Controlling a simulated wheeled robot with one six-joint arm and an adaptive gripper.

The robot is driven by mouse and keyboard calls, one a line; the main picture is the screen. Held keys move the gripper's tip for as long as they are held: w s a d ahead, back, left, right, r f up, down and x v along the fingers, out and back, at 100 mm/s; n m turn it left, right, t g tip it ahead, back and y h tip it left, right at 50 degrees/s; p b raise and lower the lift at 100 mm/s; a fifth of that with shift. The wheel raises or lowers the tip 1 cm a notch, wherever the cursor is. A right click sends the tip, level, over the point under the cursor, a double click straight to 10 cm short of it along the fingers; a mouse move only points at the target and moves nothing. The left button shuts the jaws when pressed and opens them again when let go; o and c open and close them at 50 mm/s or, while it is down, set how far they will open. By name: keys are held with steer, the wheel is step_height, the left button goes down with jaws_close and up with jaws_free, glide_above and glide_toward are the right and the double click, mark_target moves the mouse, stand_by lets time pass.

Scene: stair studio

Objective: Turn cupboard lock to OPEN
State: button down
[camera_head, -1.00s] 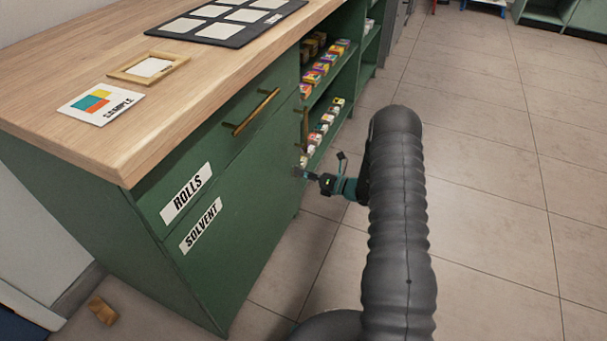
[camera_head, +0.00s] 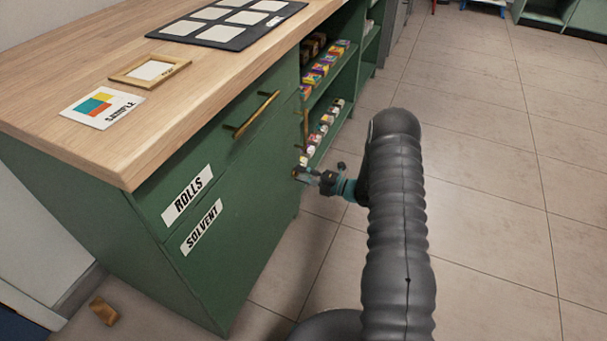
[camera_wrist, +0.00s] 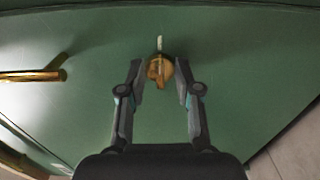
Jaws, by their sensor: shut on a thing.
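The brass cupboard lock (camera_wrist: 158,72) is a small round piece with a raised knob on the green SOLVENT cupboard door (camera_head: 240,245). A short pale mark (camera_wrist: 159,42) lies just above it in the wrist view; no lettering is readable. My gripper (camera_wrist: 160,74) has a fingertip on either side of the lock and is shut on its knob. In the head view my gripper (camera_head: 302,172) is at the door's far upper edge, where the lock is mostly hidden by the fingers.
A brass drawer handle (camera_head: 250,114) is on the ROLLS drawer above the door. Another brass handle (camera_wrist: 32,75) shows at left in the wrist view. Open shelves with small boxes (camera_head: 322,70) stand beyond the door. The tiled floor (camera_head: 500,190) at right is clear.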

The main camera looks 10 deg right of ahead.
steer(key=shift+s+a+f+m, duration=0.1)
steer(key=shift+a+m, duration=0.15)
steer(key=shift+m, duration=0.05)
steer(key=c, duration=0.8)
jaws_free()
steer(key=shift+a, duration=0.1)
steer(key=v, duration=1.2)
steer(key=shift+d, duration=0.3)
